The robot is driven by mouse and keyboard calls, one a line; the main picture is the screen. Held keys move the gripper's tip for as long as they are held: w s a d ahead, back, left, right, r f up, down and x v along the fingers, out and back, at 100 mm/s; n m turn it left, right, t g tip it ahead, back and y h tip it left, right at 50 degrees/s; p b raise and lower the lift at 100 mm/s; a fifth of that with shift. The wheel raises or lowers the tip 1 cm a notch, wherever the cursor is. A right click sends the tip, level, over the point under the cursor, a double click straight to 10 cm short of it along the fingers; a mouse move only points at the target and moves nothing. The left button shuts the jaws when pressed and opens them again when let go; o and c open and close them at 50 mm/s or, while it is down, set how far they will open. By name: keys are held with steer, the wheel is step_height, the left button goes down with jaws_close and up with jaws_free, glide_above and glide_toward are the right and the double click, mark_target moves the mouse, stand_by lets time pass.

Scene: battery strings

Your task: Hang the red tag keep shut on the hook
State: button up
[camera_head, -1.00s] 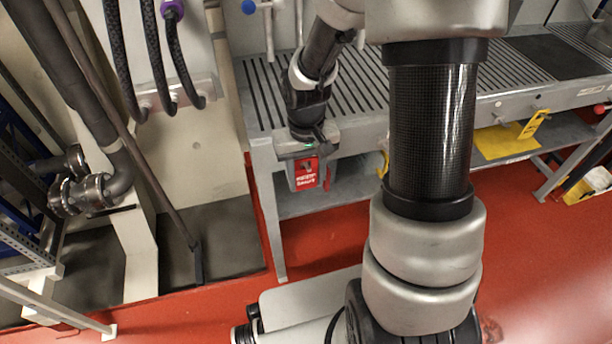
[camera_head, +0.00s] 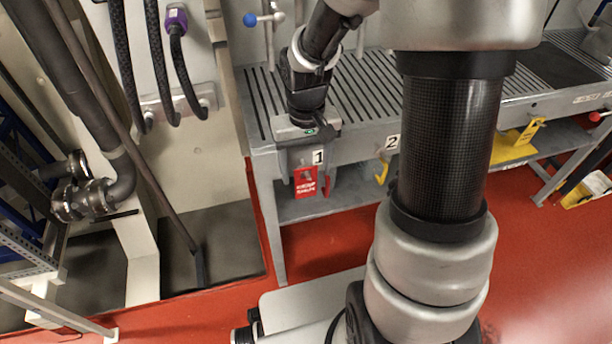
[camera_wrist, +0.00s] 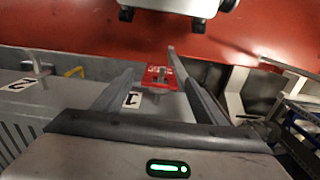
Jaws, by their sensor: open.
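The red tag (camera_head: 305,182), with white lettering, hangs upright at the front of the grey bench, below the number 1 label (camera_head: 318,157). In the wrist view the tag (camera_wrist: 157,74) shows past the 1 label (camera_wrist: 132,99), with a small grey part over its middle that looks like the hook. My gripper (camera_head: 310,172) is open above and in front of the bench edge. Its two fingers (camera_wrist: 151,62) stand apart on either side of the tag in the wrist view, and no contact is visible. How the tag sits on its hook is too small to tell.
A yellow hook (camera_head: 382,171) is on the bench front near the number 2 label (camera_head: 392,142). Another yellow tag (camera_head: 530,131) is farther right. The slatted bench top (camera_head: 360,95) is clear near my gripper. Pipes and a post stand at left.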

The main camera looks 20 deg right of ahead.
step_height(320, 180, up, 12)
steer(key=p, duration=0.3)
steer(key=s+r+t, duration=0.6)
steer(key=s+r, duration=0.6)
steer(key=s, duration=0.2)
step_height(320, 180, up, 21)
steer(key=p, duration=2)
steer(key=shift+w+f, duration=0.2)
steer(key=shift+w, duration=0.1)
